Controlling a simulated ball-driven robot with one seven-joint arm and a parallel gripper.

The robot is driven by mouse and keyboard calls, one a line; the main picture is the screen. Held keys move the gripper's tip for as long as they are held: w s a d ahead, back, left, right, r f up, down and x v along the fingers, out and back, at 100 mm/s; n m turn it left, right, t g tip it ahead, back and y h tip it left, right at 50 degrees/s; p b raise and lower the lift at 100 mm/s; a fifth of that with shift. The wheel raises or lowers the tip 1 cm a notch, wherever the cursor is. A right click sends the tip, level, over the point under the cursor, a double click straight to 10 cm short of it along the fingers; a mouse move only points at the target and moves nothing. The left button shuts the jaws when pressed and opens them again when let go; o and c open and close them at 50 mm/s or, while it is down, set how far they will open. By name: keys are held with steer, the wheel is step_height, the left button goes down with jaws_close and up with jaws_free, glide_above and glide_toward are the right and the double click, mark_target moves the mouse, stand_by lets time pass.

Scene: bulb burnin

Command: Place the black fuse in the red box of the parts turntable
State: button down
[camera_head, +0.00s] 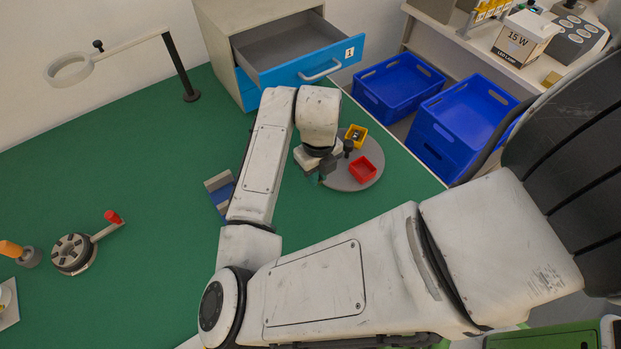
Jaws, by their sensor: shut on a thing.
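The parts turntable (372,183) is a grey disc at the right edge of the green table. The red box (363,168) on it is open at the top and looks empty. A yellow box (356,137) behind it holds something small and dark. My gripper (332,172) is over the left side of the turntable, just left of the red box, pointing down. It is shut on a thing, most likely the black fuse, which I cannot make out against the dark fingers. My arm and gripper hide the turntable's left part.
A cabinet with an open blue-fronted drawer (310,66) stands behind. Blue crates (398,85) are beyond the table's right edge. A blue and grey holder (219,190) lies left of my forearm. A ring lamp (70,70) and a red-handled crank (75,253) are at left.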

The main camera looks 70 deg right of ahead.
mark_target(311, 189)
steer(key=shift+w+d+f, duration=0.15)
steer(key=shift+w+f, duration=0.75)
steer(key=shift+f, duration=1.65)
steer(key=shift+f, duration=0.2)
steer(key=c, duration=1.4)
jaws_free()
